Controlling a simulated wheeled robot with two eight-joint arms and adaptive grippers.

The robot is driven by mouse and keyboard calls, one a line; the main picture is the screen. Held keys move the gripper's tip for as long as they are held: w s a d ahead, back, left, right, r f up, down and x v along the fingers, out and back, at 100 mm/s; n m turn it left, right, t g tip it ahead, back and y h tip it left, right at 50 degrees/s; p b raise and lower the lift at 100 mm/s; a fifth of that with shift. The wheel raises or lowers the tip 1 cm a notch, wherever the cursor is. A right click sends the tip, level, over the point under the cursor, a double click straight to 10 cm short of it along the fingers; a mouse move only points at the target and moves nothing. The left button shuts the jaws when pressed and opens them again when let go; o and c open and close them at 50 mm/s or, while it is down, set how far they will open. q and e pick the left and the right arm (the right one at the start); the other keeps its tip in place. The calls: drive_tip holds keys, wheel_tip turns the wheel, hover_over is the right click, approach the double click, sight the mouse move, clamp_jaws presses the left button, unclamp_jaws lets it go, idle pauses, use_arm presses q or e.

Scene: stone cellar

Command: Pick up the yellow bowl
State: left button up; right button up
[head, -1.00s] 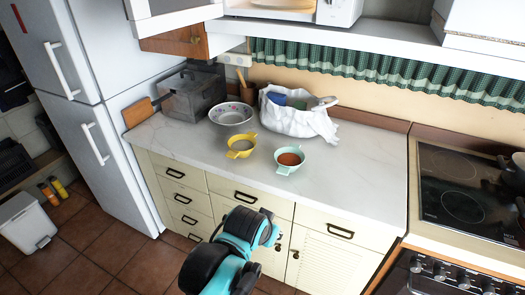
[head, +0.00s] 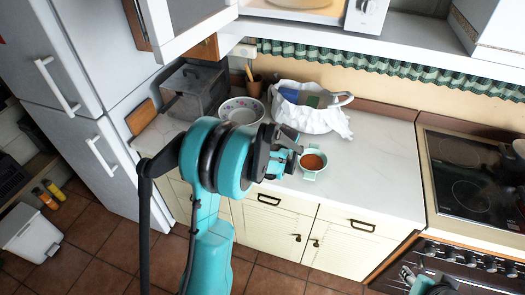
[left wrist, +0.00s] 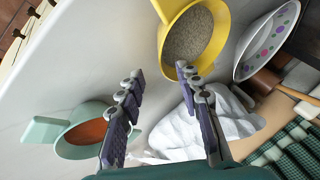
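The yellow bowl (left wrist: 193,40) shows at the top of the left wrist view, with a grey grainy filling and a handle tab at its rim. In the head view it is hidden behind my left arm. My left gripper (left wrist: 161,76) is open and empty, its fingertips just short of the bowl's near rim. In the head view the left gripper (head: 287,157) hovers over the counter beside the mint bowl. My right gripper (head: 412,276) shows only partly at the lower right, in front of the stove; its fingers are too small to judge.
A mint bowl (head: 313,161) with orange-brown contents stands right of the left gripper. A patterned white bowl (head: 242,108), a white bag (head: 310,117) and a grey box (head: 193,92) stand behind. The counter (head: 375,160) is clear to the right, up to the stove (head: 468,180).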

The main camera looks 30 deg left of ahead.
use_arm(q)
drive_tip(key=a+f, duration=0.1)
drive_tip(key=w+f, duration=0.1)
drive_tip(key=a+f+b, duration=0.1)
drive_tip(key=f, duration=0.1)
drive_tip(key=shift+w+a+f, duration=0.1)
drive_tip(key=shift+w+a, duration=0.05)
drive_tip(key=shift+a, duration=0.2)
drive_tip(key=shift+w+f, duration=0.15)
clamp_jaws()
